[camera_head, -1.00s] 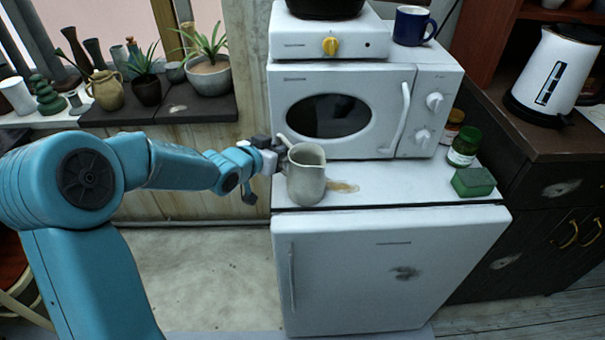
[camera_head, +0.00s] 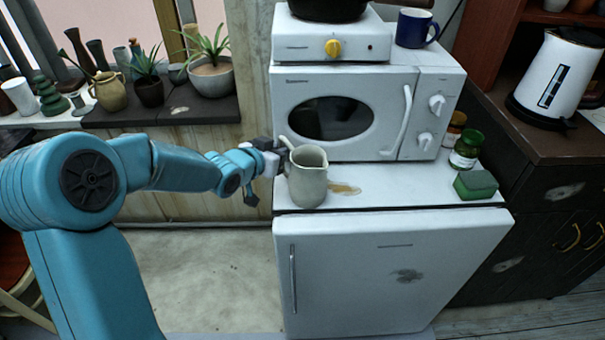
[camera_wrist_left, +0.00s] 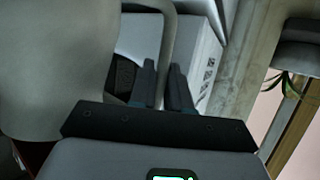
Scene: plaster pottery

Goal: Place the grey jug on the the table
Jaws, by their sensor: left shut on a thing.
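The grey jug (camera_head: 307,178) is upright at the front left of the white fridge top (camera_head: 400,193), in front of the microwave. I cannot tell whether its base touches the surface. My left gripper (camera_head: 283,150) comes in from the left and is shut on the jug's handle. In the left wrist view the jug's body (camera_wrist_left: 55,70) fills the left side, and the gripper's fingers (camera_wrist_left: 163,85) close around the handle (camera_wrist_left: 167,50). My right gripper is not in view. No separate table is clearly visible.
The microwave (camera_head: 345,112) stands behind the jug, with a hot plate (camera_head: 300,45) and a blue mug (camera_head: 414,28) on top. A green sponge (camera_head: 475,184) and small jars (camera_head: 466,149) are at the right. Potted plants (camera_head: 210,78) stand at the left.

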